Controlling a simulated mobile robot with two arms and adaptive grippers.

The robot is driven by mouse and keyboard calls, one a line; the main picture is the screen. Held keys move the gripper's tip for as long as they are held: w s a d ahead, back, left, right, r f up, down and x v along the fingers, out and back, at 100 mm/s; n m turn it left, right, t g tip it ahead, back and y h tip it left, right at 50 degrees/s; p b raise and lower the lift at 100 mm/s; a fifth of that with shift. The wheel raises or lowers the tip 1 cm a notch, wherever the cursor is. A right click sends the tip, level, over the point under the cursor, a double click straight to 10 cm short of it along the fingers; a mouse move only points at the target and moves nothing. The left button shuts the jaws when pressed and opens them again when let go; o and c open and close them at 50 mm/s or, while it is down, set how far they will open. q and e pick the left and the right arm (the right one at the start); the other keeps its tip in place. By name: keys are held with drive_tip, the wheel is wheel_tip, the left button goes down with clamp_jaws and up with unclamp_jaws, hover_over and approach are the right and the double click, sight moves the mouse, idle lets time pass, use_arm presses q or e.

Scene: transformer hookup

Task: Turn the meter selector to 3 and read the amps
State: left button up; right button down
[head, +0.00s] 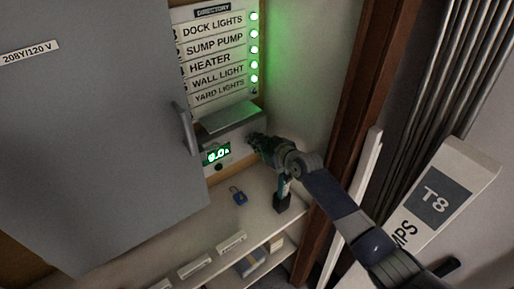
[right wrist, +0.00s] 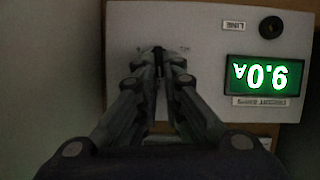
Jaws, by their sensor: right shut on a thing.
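The meter (head: 235,140) is a grey box below the directory labels. Its green lit display (head: 216,154) is small in the head view. In the right wrist view the display (right wrist: 264,88) is upside down and ends in ".0 A"; its first digit looks like 6 or 9. My right gripper (head: 255,140) is at the meter's right side. In the right wrist view its fingers (right wrist: 159,62) are shut on the selector (right wrist: 158,50), which they mostly hide. I cannot tell which number the selector points to. My left gripper is out of view.
A large grey panel door (head: 100,120) stands open at the left. Labels (head: 213,50) with green lamps are above the meter. A blue padlock (head: 238,196) lies on the shelf (head: 262,215) below. A wooden post (head: 358,110) and a T8 box (head: 440,195) are at the right.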

drive_tip(key=shift+d+f+m+b, duration=0.1)
drive_tip(key=shift+f+m+b, duration=0.15)
drive_tip(key=shift+m+b, duration=0.2)
drive_tip(key=c, duration=1.7)
unclamp_jaws()
drive_tip(key=o, duration=0.3)
drive_tip(key=shift+w, duration=0.15)
drive_tip(key=shift+r, duration=0.1)
drive_tip(key=v, duration=1.2)
